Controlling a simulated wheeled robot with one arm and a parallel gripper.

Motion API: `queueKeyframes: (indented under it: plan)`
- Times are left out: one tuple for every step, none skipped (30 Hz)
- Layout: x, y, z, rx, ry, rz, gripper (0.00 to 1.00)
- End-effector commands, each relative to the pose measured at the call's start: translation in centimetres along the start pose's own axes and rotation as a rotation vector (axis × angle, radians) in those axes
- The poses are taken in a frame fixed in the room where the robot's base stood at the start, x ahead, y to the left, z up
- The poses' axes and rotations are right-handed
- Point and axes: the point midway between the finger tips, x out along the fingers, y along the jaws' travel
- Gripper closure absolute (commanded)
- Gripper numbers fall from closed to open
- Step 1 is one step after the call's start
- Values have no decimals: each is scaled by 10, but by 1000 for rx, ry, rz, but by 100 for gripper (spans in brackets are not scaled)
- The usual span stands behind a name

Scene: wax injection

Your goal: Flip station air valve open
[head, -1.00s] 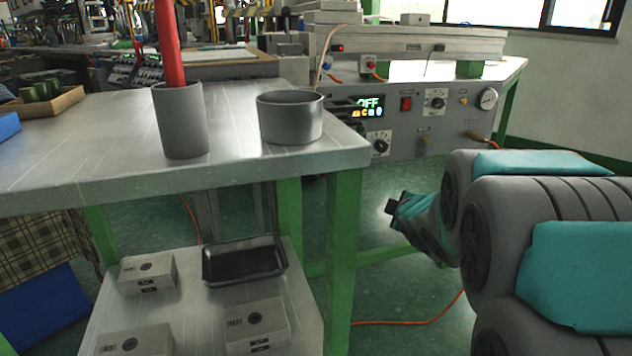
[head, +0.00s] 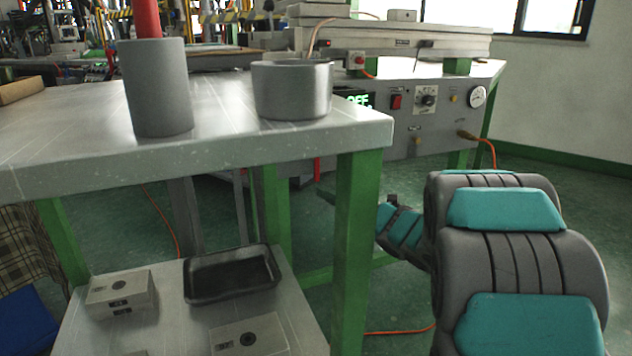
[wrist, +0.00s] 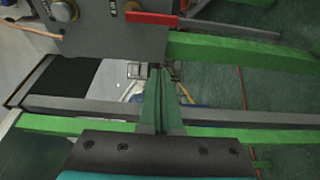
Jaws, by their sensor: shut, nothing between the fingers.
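A red lever (wrist: 152,18), which looks like the air valve's handle, shows at the top of the wrist view beside the grey panel (wrist: 95,35). In the head view a red upright piece (head: 317,169), probably the same lever, hangs below the panel's left end, partly hidden by the near table. My gripper (wrist: 160,75) is shut and empty, pointing toward the panel's lower edge. The lever lies beyond its tips, apart from them in the picture.
The near table (head: 230,150) and its green leg (head: 355,240) stand left of my arm. The station panel has a red switch (head: 396,102), a dial (head: 425,97) and a gauge (head: 477,96). An orange hose (head: 487,145) leaves its right side. Open floor lies right of the leg.

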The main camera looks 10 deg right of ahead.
Motion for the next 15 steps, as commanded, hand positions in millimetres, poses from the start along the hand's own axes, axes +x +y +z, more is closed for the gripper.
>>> queueKeyframes:
  plan:
    - [3,0,-1,0,2,1,100]
    - [5,0,-1,1,2,1,100]
    - [8,0,-1,1,3,2,100]
    - [12,0,-1,1,3,3,100]
    - [16,0,-1,1,4,4,100]
    - [22,0,-1,1,3,4,100]
    - [27,0,-1,1,2,2,100]
    - [33,0,-1,1,3,2,100]
    - [40,0,-1,2,3,2,100]
    - [46,0,-2,2,4,3,100]
    - [52,0,-2,3,3,3,100]
    - [59,0,-1,2,2,3,100]
    - [65,0,-1,1,2,2,100]
    - [70,-1,-1,1,2,1,100]
    - [77,-2,-1,2,3,1,100]
